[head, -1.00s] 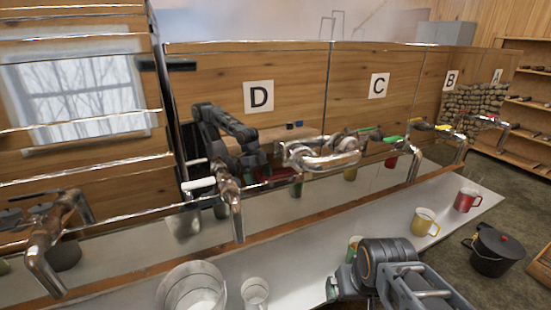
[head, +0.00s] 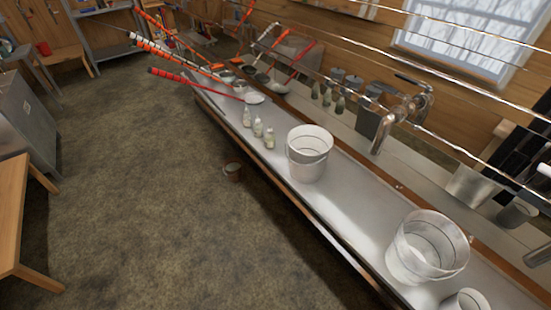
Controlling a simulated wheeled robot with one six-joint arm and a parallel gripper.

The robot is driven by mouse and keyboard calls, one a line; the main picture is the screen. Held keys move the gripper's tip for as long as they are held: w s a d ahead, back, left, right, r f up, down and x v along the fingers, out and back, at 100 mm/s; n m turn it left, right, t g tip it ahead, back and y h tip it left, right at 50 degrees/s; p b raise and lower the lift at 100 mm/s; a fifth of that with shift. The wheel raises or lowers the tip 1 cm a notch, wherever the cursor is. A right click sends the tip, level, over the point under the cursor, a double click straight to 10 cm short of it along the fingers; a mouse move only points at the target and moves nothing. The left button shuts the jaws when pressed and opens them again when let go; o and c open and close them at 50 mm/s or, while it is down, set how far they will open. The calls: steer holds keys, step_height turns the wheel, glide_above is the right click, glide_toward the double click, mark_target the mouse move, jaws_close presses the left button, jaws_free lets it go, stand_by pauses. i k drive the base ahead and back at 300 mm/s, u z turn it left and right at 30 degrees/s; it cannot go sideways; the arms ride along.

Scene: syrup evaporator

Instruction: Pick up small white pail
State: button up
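A white pail (head: 307,170) with a wire handle stands upright on the metal counter, right of the middle of the head view. A second white pail (head: 415,265) stands nearer, at the lower right; I see into its open top. I cannot tell for certain which of the two is the smaller. A white cup or mug (head: 465,301) is cut off by the bottom edge. My gripper is not in view.
Small bottles (head: 258,127) stand beyond the farther pail on the counter (head: 355,210). Red-handled long tools (head: 185,80) stick out over the floor. Floor (head: 130,190) is open between counter and wooden table (head: 15,215).

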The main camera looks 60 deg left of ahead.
mark_target(310, 146)
steer(key=u, duration=3.65)
steer(key=i, duration=2.05)
steer(key=z, duration=2.9)
